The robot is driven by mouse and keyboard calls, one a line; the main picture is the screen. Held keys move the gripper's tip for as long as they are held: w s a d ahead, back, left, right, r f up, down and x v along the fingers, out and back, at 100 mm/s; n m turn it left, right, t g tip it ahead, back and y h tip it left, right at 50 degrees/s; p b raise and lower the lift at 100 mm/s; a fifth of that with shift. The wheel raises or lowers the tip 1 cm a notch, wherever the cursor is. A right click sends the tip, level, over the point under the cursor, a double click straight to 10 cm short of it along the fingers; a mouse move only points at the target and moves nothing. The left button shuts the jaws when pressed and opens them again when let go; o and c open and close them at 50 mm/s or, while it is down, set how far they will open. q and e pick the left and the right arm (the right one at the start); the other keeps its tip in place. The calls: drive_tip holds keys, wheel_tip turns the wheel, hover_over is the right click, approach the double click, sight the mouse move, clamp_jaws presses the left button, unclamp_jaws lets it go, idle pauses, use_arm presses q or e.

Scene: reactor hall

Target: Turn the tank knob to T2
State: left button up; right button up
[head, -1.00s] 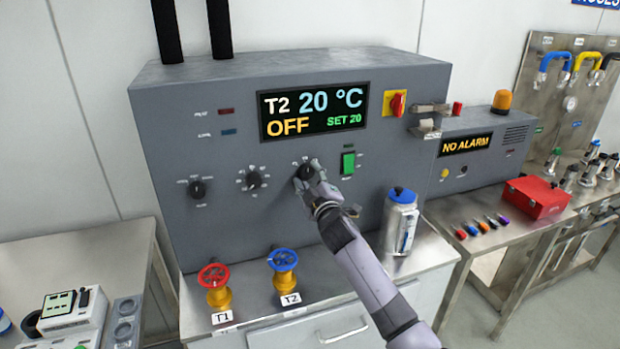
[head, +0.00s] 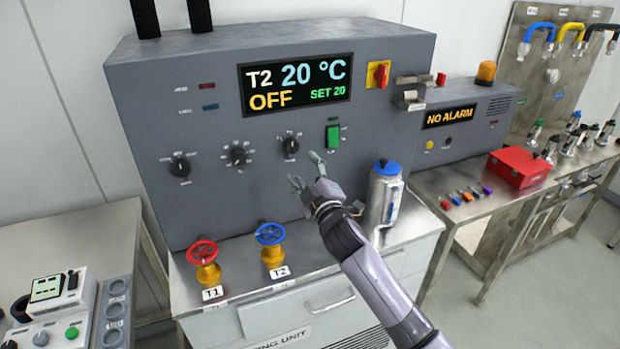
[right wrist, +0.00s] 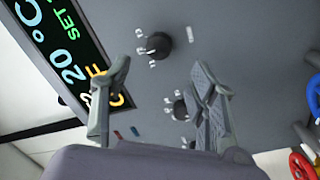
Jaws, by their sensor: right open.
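The grey control panel (head: 150,120) carries three black knobs: a left one (head: 179,165), a middle one (head: 238,156) and a right one (head: 290,146). Their small labels are too blurred to read. The display (head: 296,84) reads T2, 20 °C, OFF, SET 20. My right gripper (head: 306,170) is open and empty, just below and right of the right knob, apart from it. In the right wrist view a knob (right wrist: 158,44) shows beyond the spread fingers, with smaller knobs behind. My left gripper is not in view.
A red valve (head: 203,253) labelled T1 and a blue valve (head: 271,242) labelled T2 stand on the bench below. A silver canister (head: 383,200) with a blue lid stands right of my gripper. A green switch (head: 333,137) is right of the right knob.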

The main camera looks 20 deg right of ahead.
drive_tip(key=shift+s+f, duration=0.1)
drive_tip(key=shift+s, duration=1.45)
